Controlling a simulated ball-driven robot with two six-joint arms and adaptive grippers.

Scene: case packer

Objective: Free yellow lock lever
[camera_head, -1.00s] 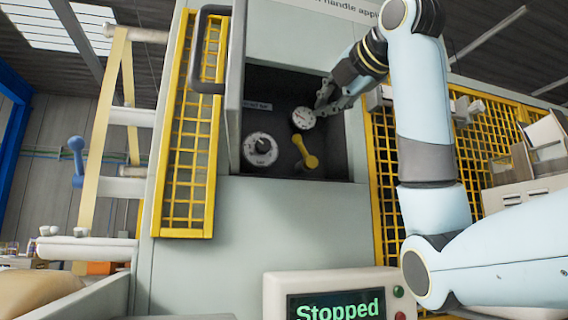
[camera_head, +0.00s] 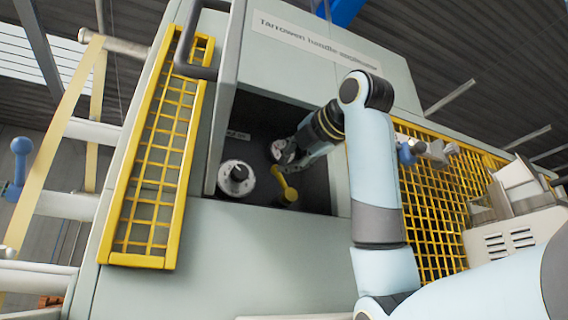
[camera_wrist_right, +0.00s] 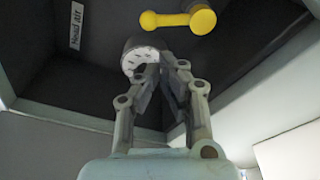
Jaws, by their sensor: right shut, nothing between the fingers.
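In the right wrist view, the yellow lever (camera_wrist_right: 180,20) shows at the top, with a large round end at right and a smaller one at left. My right gripper (camera_head: 290,157) is inside the recess, just above the lever, in front of the upper white dial (camera_head: 279,150). Its fingers (camera_wrist_right: 165,60) are closed together and empty, apart from the lever in the picture. They partly cover the dial (camera_wrist_right: 140,55). My left gripper is out of view.
A second white dial (camera_head: 237,178) with a black knob sits left of the lever. The recess has side walls, and an open door with a grey handle (camera_head: 186,68) stands at its left. Yellow mesh guards (camera_head: 160,160) flank the machine.

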